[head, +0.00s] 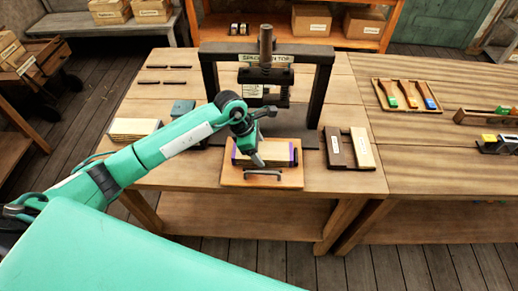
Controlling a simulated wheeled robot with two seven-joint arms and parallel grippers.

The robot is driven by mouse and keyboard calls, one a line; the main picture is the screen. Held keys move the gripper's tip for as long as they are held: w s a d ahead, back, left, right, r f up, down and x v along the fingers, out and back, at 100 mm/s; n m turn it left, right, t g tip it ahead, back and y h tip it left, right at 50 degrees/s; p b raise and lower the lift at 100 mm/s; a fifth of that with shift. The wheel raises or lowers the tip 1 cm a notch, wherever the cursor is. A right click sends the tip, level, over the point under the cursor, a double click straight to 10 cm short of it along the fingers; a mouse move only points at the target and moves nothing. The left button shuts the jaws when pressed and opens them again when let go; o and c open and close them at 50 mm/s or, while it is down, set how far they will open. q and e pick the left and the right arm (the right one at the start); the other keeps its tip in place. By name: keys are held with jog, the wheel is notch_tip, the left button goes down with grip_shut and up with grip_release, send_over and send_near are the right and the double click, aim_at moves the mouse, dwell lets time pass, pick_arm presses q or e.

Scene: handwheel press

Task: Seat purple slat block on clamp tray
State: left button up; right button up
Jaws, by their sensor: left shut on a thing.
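The purple slat block (278,154), a wooden block with purple at its ends, is at the clamp tray (290,180). The clamp tray is a light wooden board with a dark handle at its front, in front of the press. My left gripper (257,159) comes in from the left and is shut on the block near its middle, hiding part of it. Whether the block touches the tray or hangs just above it, I cannot tell. My right gripper is not in view.
The black press frame (325,90) with its upright screw (266,45) stands just behind the tray. Dark and pale slats (361,148) lie to the right, a pale stack (133,129) to the left. A tool tray (407,106) sits on the right table.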

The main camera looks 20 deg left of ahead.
pick_arm(q)
jog(key=o, duration=1.3)
jog(key=shift+c, duration=0.2)
jog(key=shift+a+r, duration=0.2)
jog(key=shift+r, duration=0.2)
jog(key=b+v, duration=0.3)
jog(key=v, duration=1)
jog(key=shift+s+f, duration=0.1)
jog(key=shift+s, duration=0.05)
